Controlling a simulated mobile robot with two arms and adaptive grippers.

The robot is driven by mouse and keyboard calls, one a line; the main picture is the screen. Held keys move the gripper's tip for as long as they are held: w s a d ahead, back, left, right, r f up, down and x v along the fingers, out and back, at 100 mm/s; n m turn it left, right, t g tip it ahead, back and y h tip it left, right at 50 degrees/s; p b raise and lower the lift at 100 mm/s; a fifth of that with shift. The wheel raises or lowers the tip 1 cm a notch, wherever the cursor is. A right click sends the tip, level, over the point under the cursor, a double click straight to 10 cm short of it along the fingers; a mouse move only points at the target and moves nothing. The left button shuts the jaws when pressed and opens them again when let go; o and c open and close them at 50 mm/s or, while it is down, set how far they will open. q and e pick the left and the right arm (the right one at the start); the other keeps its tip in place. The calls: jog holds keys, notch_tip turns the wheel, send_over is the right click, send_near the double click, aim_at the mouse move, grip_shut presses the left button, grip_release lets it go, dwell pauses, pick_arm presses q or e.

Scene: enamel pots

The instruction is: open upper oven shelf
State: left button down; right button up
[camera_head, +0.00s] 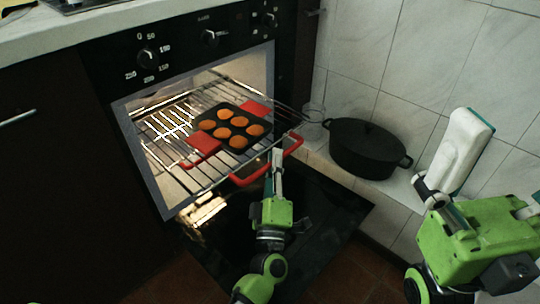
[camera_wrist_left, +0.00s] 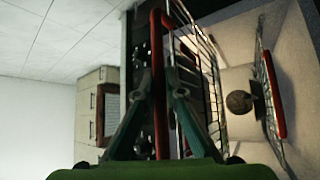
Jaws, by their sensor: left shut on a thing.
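The oven (camera_head: 118,110) stands open and lit inside. A wire shelf (camera_head: 190,186) sits in its upper part, with a red handle (camera_head: 294,147) along the front, and reaches out of the opening. My left gripper (camera_head: 277,155) is shut on this red handle; the left wrist view shows the red bar (camera_wrist_left: 157,50) between its fingers. A dark muffin tray (camera_head: 222,112) with orange muffins and red end grips rests on the shelf. My right gripper (camera_head: 465,150) is raised at the right, apart from the oven; its finger spacing is unclear.
The oven door (camera_head: 320,220) hangs open below the shelf. A black lidded pot (camera_head: 365,150) stands on a ledge by the tiled wall at right, close to the shelf's right end. Another red bar (camera_wrist_left: 272,90) shows in the left wrist view.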

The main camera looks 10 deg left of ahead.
pick_arm(q)
jog(key=c, duration=2.1)
grip_release()
jog(key=v, duration=1.2)
jog(key=shift+a+f, duration=0.1)
